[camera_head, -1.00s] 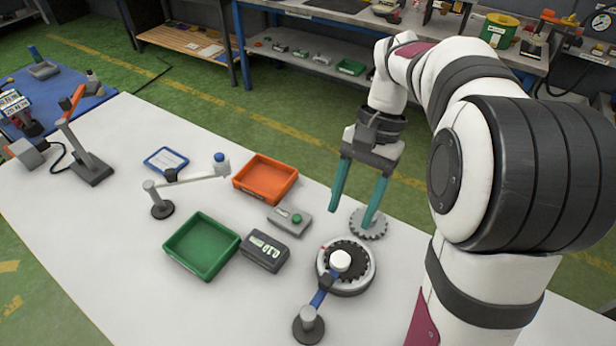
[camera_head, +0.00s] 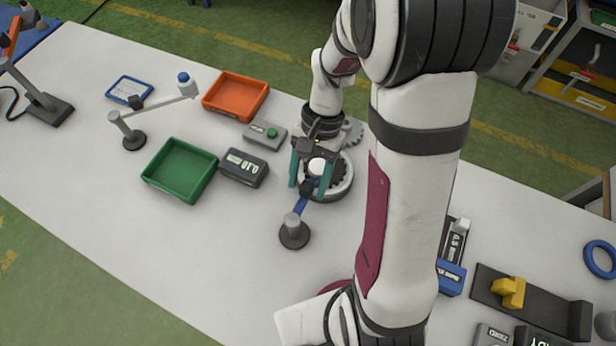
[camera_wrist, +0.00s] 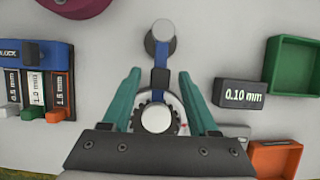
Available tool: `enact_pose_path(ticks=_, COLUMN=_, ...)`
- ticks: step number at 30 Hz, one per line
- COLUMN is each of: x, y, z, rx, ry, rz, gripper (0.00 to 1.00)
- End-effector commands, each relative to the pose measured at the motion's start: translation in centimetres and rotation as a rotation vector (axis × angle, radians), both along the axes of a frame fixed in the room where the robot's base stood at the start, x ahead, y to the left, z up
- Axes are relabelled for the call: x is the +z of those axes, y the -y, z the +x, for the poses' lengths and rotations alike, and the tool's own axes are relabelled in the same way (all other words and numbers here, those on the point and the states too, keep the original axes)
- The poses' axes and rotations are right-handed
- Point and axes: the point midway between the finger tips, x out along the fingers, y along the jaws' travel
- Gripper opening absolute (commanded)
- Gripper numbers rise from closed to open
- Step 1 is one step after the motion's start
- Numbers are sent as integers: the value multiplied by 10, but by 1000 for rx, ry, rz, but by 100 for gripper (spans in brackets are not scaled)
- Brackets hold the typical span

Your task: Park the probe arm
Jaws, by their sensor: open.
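A swinging arm with a blue link (camera_head: 301,205) and a white round knob (camera_head: 317,166) reaches from a grey post (camera_head: 294,231) on a dark base over the round turntable (camera_head: 343,187). The knob (camera_wrist: 156,118) also shows in the wrist view, above a dark toothed gear. My gripper (camera_head: 310,184) is open, its teal fingers on either side of the blue link and knob, with a gap on each side in the wrist view (camera_wrist: 159,78). Another jointed grey arm with a blue knob (camera_head: 183,78) stands at the left. Which is the probe arm is not labelled.
A display box reading 0.10 (camera_head: 244,167), a green tray (camera_head: 180,170), an orange tray (camera_head: 236,96) and a grey box with a green button (camera_head: 265,134) stand left of the turntable. A blue gauge block rack (camera_wrist: 38,59) lies at the wrist view's left. The table's front left is clear.

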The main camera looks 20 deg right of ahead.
Motion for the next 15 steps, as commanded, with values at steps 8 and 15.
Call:
enact_pose_path(ticks=8, x=0, y=0, z=0, rx=0, ry=0, rz=0, gripper=28)
enact_pose_path(ticks=15, x=0, y=0, z=0, rx=0, ry=0, rz=0, gripper=0)
